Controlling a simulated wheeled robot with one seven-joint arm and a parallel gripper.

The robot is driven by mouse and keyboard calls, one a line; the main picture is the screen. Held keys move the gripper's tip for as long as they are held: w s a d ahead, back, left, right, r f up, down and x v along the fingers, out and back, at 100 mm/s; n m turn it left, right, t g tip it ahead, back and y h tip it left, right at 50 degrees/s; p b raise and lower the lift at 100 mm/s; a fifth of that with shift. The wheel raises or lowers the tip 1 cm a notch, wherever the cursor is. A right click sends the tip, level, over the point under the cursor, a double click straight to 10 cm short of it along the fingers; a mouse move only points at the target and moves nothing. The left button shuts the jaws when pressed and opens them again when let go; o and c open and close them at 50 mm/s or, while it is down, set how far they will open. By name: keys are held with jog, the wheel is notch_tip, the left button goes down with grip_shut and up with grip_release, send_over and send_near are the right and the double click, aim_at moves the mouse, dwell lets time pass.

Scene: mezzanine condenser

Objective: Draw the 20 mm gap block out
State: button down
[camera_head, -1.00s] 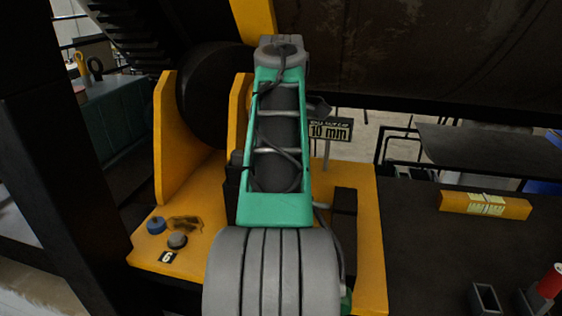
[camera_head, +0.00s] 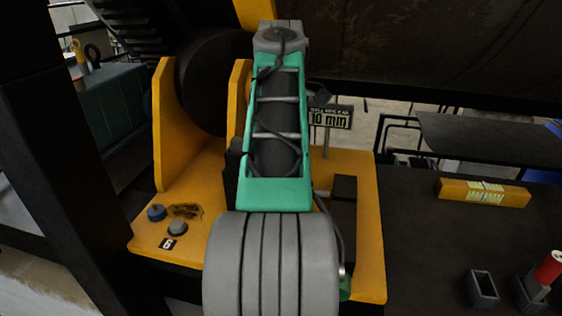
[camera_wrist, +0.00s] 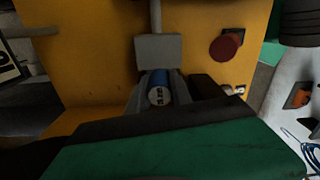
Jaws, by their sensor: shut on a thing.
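In the wrist view, a short blue cylinder (camera_wrist: 158,88) with a pale lettered end sits between the fingers of my gripper (camera_wrist: 160,98). The gripper is shut on it. The lettering is too small to read surely, so I cannot tell whether it marks 20 mm. A grey block (camera_wrist: 158,48) on a thin rod stands just beyond the cylinder, against the yellow frame (camera_wrist: 95,60). I cannot tell whether cylinder and block are joined. In the head view my arm hides the gripper and cylinder.
The yellow base plate (camera_head: 205,190) carries a blue knob (camera_head: 157,212) and a grey knob (camera_head: 178,228). A dark bench (camera_head: 430,240) at right holds a yellow bar (camera_head: 484,193), an open box (camera_head: 482,289) and a red cylinder (camera_head: 548,267). A red disc (camera_wrist: 226,45) shows nearby.

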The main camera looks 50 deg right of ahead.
jog(key=shift+r, duration=0.1)
jog(key=shift+r+p, duration=1.25)
jog(key=shift+r, duration=2.45)
